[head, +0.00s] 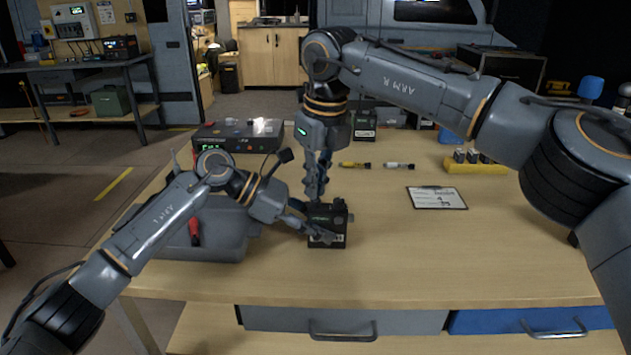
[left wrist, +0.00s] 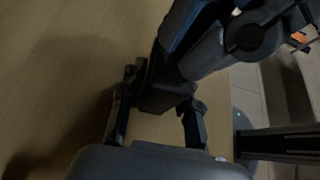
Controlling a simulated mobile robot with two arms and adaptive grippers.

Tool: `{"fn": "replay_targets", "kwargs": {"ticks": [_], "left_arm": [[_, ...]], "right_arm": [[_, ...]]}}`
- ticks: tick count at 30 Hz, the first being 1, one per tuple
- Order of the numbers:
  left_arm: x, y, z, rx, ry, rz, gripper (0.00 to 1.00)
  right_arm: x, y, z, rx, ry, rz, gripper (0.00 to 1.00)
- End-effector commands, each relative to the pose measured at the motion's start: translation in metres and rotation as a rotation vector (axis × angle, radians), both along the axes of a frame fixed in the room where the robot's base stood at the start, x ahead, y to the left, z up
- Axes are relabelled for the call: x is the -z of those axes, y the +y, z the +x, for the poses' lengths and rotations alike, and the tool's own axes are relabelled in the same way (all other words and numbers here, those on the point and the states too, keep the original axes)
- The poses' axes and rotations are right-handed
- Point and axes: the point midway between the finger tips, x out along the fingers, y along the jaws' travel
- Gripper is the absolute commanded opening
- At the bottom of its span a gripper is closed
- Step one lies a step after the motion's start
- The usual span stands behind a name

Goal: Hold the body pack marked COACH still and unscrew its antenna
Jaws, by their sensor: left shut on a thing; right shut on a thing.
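A dark body pack (head: 340,224) with a pale label stands upright on the table, near its front; I cannot read the marking. My left gripper (head: 318,232) comes in from the left and is shut on the pack. In the left wrist view the dark pack (left wrist: 160,95) sits between my left fingers. My right gripper (head: 317,197) points down from above and is shut at the top left of the pack, where the antenna is. The antenna itself is hidden by the fingers. My right arm also covers much of the left wrist view.
A grey bin (head: 215,243) with a red-handled tool stands left of the pack. A receiver box (head: 238,137) is behind it. Another body pack (head: 364,125), two small tubes, a clipboard (head: 436,197) and a yellow rack (head: 475,167) lie behind and right. The front right tabletop is clear.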

Motion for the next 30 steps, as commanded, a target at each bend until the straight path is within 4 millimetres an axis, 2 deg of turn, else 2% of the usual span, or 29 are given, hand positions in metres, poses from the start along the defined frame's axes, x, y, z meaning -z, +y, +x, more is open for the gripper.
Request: {"fn": "replay_targets", "kwargs": {"ticks": [10, 23, 30], "left_arm": [[0.0004, -0.0002, -0.0002, 0.001, 0.001, 0.000, 0.00], [0.0004, -0.0002, -0.0002, 0.001, 0.001, 0.000, 0.00], [0.0004, -0.0002, -0.0002, 0.001, 0.001, 0.000, 0.00]], "right_arm": [[0.0001, 0.0004, 0.0000, -0.311, 0.001, 0.001, 0.00], [0.0001, 0.0006, -0.0003, -0.386, 0.001, 0.001, 0.00], [-0.0004, 0.0008, -0.0002, -0.636, 0.001, 0.000, 0.00]]}}
